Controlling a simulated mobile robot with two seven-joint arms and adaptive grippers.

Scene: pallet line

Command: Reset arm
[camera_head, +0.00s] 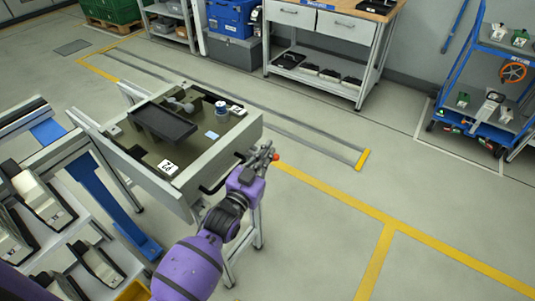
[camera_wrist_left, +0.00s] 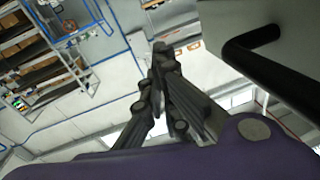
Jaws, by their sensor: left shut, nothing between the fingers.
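My left arm is purple and comes up from the bottom of the head view. Its left gripper (camera_head: 266,155) is beside the right front corner of a grey table-like station, near a black handle (camera_head: 222,182). In the left wrist view the fingers of the left gripper (camera_wrist_left: 160,52) are together with nothing between them. The black handle (camera_wrist_left: 250,45) shows close by on the right there, apart from the fingers. My right gripper is in neither view.
The station (camera_head: 250,128) holds a black tray (camera_head: 163,122), a small blue-and-white item (camera_head: 221,108) and marked white cards. Shelves with bins (camera_head: 45,198) stand at left. A workbench (camera_head: 335,25) and a blue cart (camera_head: 490,90) stand behind. Open floor lies at right.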

